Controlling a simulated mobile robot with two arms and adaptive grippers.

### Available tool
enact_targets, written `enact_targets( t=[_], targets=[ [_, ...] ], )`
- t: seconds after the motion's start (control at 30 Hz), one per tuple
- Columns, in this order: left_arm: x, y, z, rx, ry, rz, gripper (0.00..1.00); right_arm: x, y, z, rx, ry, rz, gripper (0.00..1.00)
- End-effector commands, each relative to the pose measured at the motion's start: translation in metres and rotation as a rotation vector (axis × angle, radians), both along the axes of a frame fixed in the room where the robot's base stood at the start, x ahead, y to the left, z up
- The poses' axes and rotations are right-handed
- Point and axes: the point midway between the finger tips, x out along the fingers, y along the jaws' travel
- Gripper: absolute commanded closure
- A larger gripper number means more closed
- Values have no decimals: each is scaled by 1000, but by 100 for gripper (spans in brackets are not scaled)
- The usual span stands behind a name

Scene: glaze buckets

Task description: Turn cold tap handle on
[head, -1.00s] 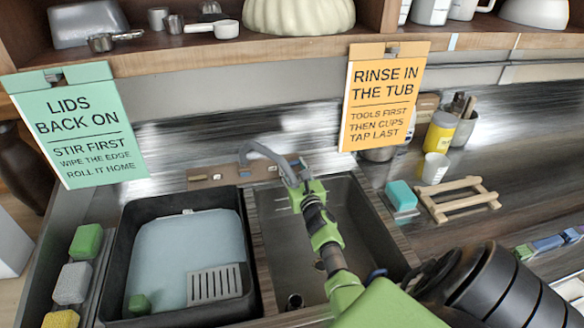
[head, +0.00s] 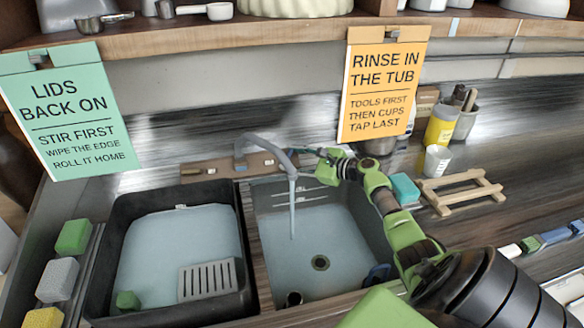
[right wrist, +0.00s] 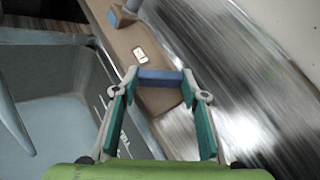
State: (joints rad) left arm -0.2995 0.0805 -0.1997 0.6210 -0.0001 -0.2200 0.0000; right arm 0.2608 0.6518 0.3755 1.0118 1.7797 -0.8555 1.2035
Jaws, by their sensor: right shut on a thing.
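The tap's grey curved spout (head: 262,142) stands on a brown wooden ledge behind the sink basin. A stream of water (head: 292,210) falls from it into the grey basin (head: 262,265). My right gripper (head: 318,152) is at the ledge just right of the spout. In the right wrist view, my right gripper (right wrist: 161,82) has its fingers on either side of the blue cold tap handle (right wrist: 160,77) and is shut on it. The fingers mostly hide the handle in the head view. My left gripper is not in view.
A dark tub (head: 120,215) of pale water with a slotted grey piece (head: 208,280) stands left of the basin. Sponges (head: 73,237) line the left edge. A wooden rack (head: 460,190) and cups stand to the right.

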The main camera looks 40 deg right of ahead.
Motion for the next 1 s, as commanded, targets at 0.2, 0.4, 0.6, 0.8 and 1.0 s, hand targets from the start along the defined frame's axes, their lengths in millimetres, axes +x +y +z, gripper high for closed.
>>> enact_targets(
  t=[0.2,0.4,0.6,0.8,1.0],
  targets=[
    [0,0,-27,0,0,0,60,1,-2,-3,-73,39,112,81],
    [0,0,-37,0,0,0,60,2,-2,-1,-114,62,177,81],
    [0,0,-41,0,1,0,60,2,-2,1,-131,71,205,81],
    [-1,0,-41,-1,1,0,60,2,-2,2,-135,73,210,81],
    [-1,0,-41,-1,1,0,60,2,-2,2,-135,73,209,81]
  ],
)
